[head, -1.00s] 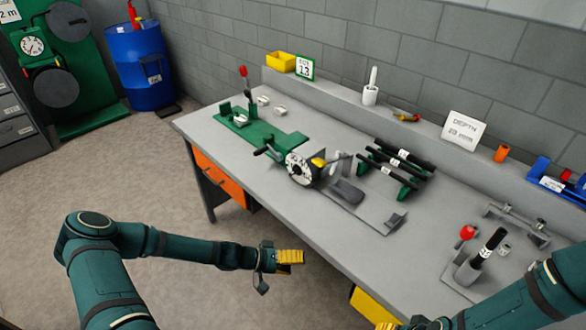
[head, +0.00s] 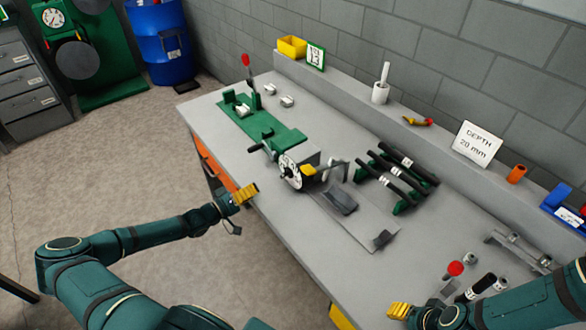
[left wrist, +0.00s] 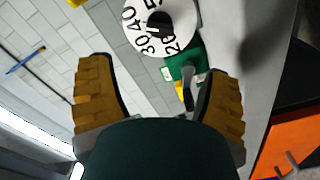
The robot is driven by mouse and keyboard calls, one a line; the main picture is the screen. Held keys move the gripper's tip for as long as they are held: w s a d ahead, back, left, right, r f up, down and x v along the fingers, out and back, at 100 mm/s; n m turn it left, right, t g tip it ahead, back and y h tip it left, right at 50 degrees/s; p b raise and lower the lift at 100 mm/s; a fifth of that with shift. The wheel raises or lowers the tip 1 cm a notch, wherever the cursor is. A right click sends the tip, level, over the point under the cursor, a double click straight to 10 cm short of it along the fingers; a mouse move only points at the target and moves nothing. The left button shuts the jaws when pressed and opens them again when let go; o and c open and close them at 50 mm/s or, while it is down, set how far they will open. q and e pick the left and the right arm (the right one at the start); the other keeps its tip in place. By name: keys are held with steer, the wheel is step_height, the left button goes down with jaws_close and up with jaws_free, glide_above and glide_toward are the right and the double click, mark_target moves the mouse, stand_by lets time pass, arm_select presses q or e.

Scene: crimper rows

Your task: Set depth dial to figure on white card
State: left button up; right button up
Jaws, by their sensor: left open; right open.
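The white depth dial (head: 291,172) with black figures sits on the front of the green and grey machine on the bench. It also shows in the left wrist view (left wrist: 160,24), with 30, 40 and 20 legible and a black hub. The white card (head: 477,143) leans on the back ledge and reads "DEPTH 20 mm". My left gripper (head: 245,193) is open and empty, in front of the bench edge, left of and below the dial, apart from it. Its yellow fingers frame the view below the dial. My right gripper (head: 399,311) is open near the front right of the bench.
A black-handled crank (head: 256,148) sticks out beside the dial. A rack of black rods (head: 396,177) stands right of the machine. A red knob (head: 455,268) stands near my right gripper. An orange drawer (head: 213,168) is under the bench. Floor left of it is clear.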

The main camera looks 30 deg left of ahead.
mark_target(284, 173)
arm_select(q)
steer(key=shift+w+d, duration=0.15)
steer(key=shift+w, duration=0.2)
arm_select(e)
steer(key=shift+s, duration=0.15)
arm_select(q)
steer(key=x, duration=1.2)
steer(key=shift+w+d+r+b, duration=0.1)
steer(key=shift+w+d+b, duration=0.05)
steer(key=shift+b, duration=0.15)
arm_select(e)
steer(key=shift+a+f, duration=0.1)
steer(key=shift+f, duration=0.2)
arm_select(q)
steer(key=c, duration=1.2)
arm_select(e)
steer(key=shift+r, duration=0.1)
